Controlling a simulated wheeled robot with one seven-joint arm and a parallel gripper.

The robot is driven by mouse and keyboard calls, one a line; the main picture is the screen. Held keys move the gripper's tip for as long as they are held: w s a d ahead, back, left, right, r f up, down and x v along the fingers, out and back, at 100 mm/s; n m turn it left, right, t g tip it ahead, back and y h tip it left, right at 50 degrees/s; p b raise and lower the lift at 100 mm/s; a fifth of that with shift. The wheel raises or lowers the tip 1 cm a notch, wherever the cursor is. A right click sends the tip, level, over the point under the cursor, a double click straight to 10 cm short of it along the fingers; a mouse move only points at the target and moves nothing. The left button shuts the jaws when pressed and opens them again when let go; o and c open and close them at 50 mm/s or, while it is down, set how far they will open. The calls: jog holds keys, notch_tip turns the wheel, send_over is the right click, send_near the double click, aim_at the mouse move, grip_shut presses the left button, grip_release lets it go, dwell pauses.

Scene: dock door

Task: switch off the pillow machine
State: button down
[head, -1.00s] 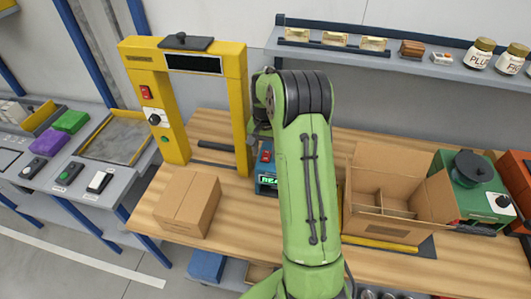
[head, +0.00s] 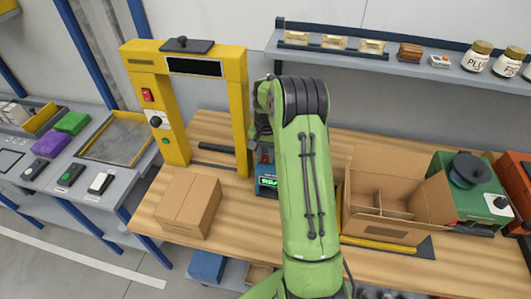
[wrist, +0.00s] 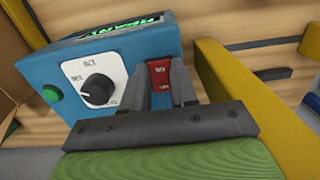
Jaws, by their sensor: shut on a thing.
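A blue machine (head: 267,182) with a lit green display stands on the wooden bench, half hidden behind my arm in the head view. No name for it is readable. In the wrist view, its blue face (wrist: 160,45) carries a black knob (wrist: 97,89) on a white dial, a green button (wrist: 51,94) and a red rocker switch (wrist: 158,74). The display (wrist: 118,32) appears to read READY. My gripper (wrist: 161,88) is shut on the red switch, one finger at each side of it. In the head view my gripper is mostly hidden by my arm.
A yellow frame (head: 239,100) with its own red switch stands close on the left. A closed carton (head: 188,207) is in front of it. An open divided box (head: 395,215) and a green machine (head: 455,205) stand right. A shelf (head: 400,62) runs behind.

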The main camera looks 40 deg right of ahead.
jog(key=p, duration=0.1)
jog(key=g+y+p, duration=0.1)
jog(key=shift+w+d+r+p, duration=0.15)
jog(key=shift+r+p, duration=0.15)
jog(key=shift+r, duration=0.05)
jog(key=shift+w+d+f+g+y+p, duration=0.15)
jog(key=shift+g+y+p, duration=0.15)
jog(key=shift+y+p, duration=0.15)
jog(key=c, duration=0.9)
grip_release()
jog(key=shift+f, duration=0.1)
jog(key=p+v, duration=0.1)
jog(key=v, duration=1.4)
jog(key=shift+r, duration=0.4)
